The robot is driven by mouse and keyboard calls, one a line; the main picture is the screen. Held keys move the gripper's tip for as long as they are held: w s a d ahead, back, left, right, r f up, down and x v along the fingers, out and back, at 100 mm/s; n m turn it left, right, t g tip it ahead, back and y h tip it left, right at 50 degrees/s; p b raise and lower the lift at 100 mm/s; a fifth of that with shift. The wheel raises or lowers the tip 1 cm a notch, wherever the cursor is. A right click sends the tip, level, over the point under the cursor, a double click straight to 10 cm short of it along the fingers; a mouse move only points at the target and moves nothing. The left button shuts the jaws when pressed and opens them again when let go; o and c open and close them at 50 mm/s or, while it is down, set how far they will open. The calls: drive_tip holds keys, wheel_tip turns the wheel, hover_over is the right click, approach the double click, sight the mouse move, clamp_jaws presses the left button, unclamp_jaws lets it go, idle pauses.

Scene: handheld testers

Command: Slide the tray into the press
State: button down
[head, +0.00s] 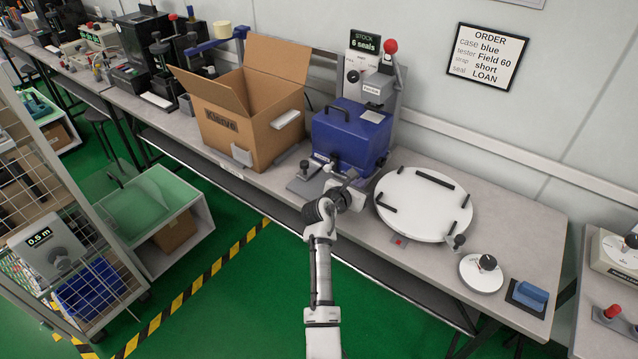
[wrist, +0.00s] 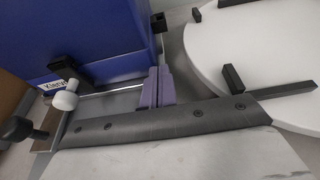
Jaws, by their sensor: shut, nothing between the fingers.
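The press (head: 384,92) stands against the wall, with a red ball lever and a "STOCK 6 seals" sign. A blue case (head: 350,135) with a black handle sits at its foot; it fills the upper left of the wrist view (wrist: 95,35). A grey plate (head: 303,188), which may be the tray, shows at the case's front left; its edges are partly hidden. A white knob (wrist: 63,99) and a black knob (wrist: 17,128) stand in front of the case. My gripper (wrist: 156,88) is shut and empty, close to the case's front; contact cannot be told.
An open cardboard box (head: 250,115) stands left of the press. A white round turntable (head: 425,203) with black bars lies close on the right. Farther right are a small white disc (head: 480,277) and a blue block on a dark pad (head: 530,295).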

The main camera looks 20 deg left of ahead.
drive_tip(key=shift+s, duration=0.2)
drive_tip(key=s+a+b, duration=0.1)
drive_tip(key=s+b, duration=0.1)
drive_tip(key=s, duration=0.2)
drive_tip(key=s+a+b, duration=0.2)
drive_tip(key=s, duration=0.2)
drive_tip(key=s+a+b, duration=0.1)
drive_tip(key=s+b, duration=0.1)
drive_tip(key=s, duration=0.2)
drive_tip(key=shift+a+f+b, duration=0.25)
drive_tip(key=shift+f+b, duration=0.1)
drive_tip(key=v, duration=1.3)
drive_tip(key=a+r+m+t+y, duration=0.4)
drive_tip(key=a+r+y, duration=0.4)
drive_tip(key=a+r, duration=0.2)
drive_tip(key=shift+w+a+r+b, duration=0.3)
drive_tip(key=shift+w+r, duration=0.15)
drive_tip(key=shift+r, duration=0.35)
